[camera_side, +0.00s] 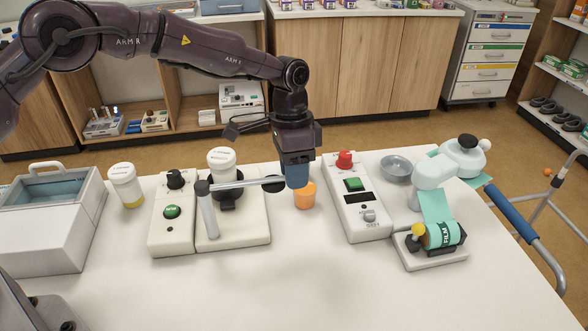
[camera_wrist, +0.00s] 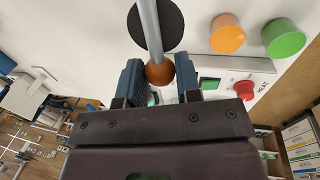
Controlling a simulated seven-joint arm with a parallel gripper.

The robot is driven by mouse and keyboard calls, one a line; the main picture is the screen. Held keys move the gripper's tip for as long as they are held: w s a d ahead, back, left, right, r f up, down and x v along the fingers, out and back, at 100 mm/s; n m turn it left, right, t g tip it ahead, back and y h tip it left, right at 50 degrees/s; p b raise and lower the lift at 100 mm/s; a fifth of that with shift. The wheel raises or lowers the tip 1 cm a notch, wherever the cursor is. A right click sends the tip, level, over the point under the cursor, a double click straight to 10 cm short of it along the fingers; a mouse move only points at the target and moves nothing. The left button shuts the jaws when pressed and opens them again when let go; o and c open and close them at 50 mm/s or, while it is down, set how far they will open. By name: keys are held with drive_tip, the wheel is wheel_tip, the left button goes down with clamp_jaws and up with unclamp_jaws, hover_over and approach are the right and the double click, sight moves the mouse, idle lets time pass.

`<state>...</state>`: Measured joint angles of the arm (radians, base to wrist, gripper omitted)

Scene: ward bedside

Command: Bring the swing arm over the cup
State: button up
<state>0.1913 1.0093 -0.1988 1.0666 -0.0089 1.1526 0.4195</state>
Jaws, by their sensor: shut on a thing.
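The swing arm is a grey rod (camera_side: 240,184) pivoting on a short post (camera_side: 208,212) on a white base; a black disc (camera_wrist: 172,30) sits along the rod near its far end. My gripper (camera_side: 297,178) has blue fingers. In the wrist view my gripper (camera_wrist: 159,80) is shut on the orange-brown ball knob (camera_wrist: 159,72) at the rod's end. An orange cup (camera_side: 305,198) stands on the table just beyond the fingers; it also shows in the wrist view (camera_wrist: 228,35), beside a green round thing (camera_wrist: 285,38). The disc is apart from both.
A white box (camera_side: 358,208) with a red knob and green button stands to the right. A metal bowl (camera_side: 396,168) and a film roll stand (camera_side: 432,250) are further right. The front table is clear.

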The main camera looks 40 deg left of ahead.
clamp_jaws()
drive_tip(key=shift+w+a+n+t, duration=0.3)
drive_tip(key=shift+a+n+t, duration=0.15)
drive_tip(key=shift+a+n, duration=2.45)
drive_tip(key=shift+w+a+n+t, duration=0.35)
drive_tip(key=shift+a+n, duration=1.8)
drive_tip(key=shift+a, duration=1.5)
drive_tip(key=shift+w+a+n+t, duration=0.25)
drive_tip(key=shift+a+n+t, duration=0.25)
drive_tip(key=shift+a+n, duration=2.4)
drive_tip(key=shift+a+m, duration=0.35)
drive_tip(key=shift+a, duration=0.1)
drive_tip(key=o, duration=1)
unclamp_jaws()
wheel_tip(320, 180, up, 13)
drive_tip(key=s+a, duration=0.1)
drive_tip(key=a, duration=0.1)
drive_tip(key=shift+s, duration=0.25)
